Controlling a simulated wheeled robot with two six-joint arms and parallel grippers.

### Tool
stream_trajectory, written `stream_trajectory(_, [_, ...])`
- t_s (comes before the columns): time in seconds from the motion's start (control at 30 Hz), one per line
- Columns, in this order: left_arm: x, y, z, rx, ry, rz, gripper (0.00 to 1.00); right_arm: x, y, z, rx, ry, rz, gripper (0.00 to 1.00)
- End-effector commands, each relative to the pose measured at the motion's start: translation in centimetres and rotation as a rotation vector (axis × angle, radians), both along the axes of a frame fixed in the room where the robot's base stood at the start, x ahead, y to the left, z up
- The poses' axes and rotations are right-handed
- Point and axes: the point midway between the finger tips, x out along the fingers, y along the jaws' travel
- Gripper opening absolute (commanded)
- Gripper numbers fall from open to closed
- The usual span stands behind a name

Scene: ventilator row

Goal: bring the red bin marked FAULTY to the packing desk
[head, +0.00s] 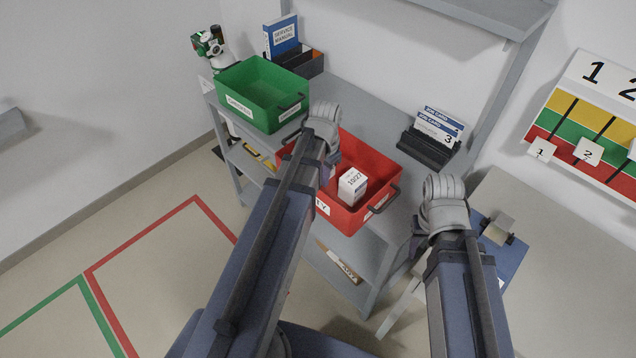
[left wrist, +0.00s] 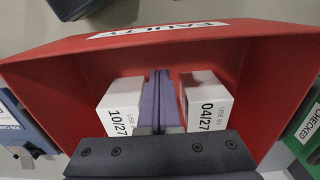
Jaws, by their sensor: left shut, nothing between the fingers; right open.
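The red bin (head: 358,217) stands on the top of a grey shelf unit (head: 372,112), partly behind my left arm. Inside are two white boxes, one marked 10/27 (left wrist: 122,104) and one marked 04/27 (left wrist: 207,100). My left gripper (left wrist: 160,76) reaches into the bin between the boxes, shut and empty; its fingers are hidden in the head view. My right gripper (head: 421,240) is open right of the bin, its fingers mostly hidden behind the wrist. No sign identifies the packing desk.
A green bin (head: 262,92) labelled CHECKED sits left of the red one. A job-card rack (head: 427,150) stands to its right. A grey tabletop (head: 555,215) with a blue clipboard (head: 508,252) lies at right. Floor at left is clear, with red and green lines.

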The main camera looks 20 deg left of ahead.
Motion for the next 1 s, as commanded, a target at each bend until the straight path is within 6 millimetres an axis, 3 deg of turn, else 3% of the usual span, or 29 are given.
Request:
stream_trajectory(0.1, [0.2, -0.1, 2.3, 0.000, 0.000, 0.000, 0.00, 0.0, 0.0, 2.4, 0.000, 0.000, 0.000, 0.50])
stream_trajectory(0.53, [0.2, 0.0, 8.9, 0.000, 0.000, 0.000, 0.00, 0.0, 0.0, 8.9, 0.000, 0.000, 0.000, 0.50])
stream_trajectory(0.87, [0.1, -0.1, 10.0, 0.000, 0.000, 0.000, 0.00, 0.0, 0.0, 10.1, 0.000, 0.000, 0.001, 0.50])
stream_trajectory(1.0, [-0.8, -2.7, 10.0, 0.009, 0.006, -0.006, 0.00, 0.0, 0.0, 10.0, 0.000, 0.000, 0.001, 0.50])
